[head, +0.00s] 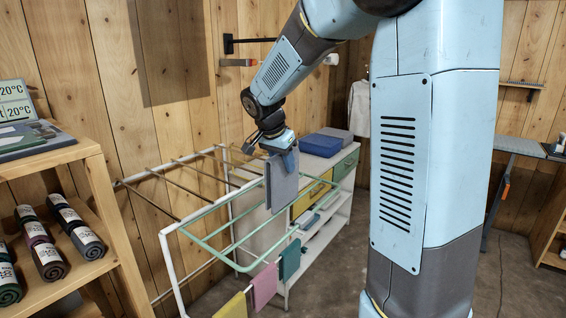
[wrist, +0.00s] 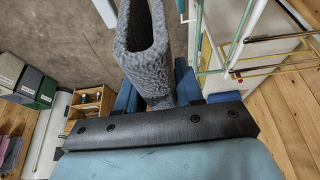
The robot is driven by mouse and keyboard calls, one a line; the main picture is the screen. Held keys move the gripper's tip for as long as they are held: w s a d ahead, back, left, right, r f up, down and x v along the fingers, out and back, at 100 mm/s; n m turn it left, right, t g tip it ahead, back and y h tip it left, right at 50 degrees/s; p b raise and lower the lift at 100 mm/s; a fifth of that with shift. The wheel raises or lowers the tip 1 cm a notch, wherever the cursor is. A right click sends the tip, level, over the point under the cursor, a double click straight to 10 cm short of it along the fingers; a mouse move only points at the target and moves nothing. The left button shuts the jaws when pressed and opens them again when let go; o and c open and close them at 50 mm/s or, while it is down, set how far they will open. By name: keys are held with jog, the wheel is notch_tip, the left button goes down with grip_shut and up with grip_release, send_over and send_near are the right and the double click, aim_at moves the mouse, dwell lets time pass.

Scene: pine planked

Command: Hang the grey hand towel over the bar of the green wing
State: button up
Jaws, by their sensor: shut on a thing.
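The grey hand towel (head: 282,187) hangs from my gripper (head: 287,158), which is shut on its upper part. In the wrist view the towel (wrist: 143,45) is a folded loop between the blue fingers of my gripper (wrist: 157,88). The green wing (head: 213,246) is a mint-green frame on the front side of the drying rack. In the head view the towel overlaps the wing's far part; I cannot tell whether it touches a bar. In the wrist view a green bar (wrist: 244,27) shows to the right of the towel, apart from it.
The white rack (head: 170,268) has brown rails (head: 185,178) behind. Yellow (head: 232,306), pink (head: 264,287) and teal (head: 290,259) cloths hang along the lower front. A cabinet (head: 345,172) with a blue bin (head: 320,146) stands behind. A wooden shelf (head: 108,200) with rolled towels is at left.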

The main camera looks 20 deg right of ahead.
aim_at(283, 187)
jog(key=shift+f, duration=8.65)
jog(key=o, duration=1.4)
jog(key=shift+r, duration=4.45)
jog(key=shift+r, duration=0.1)
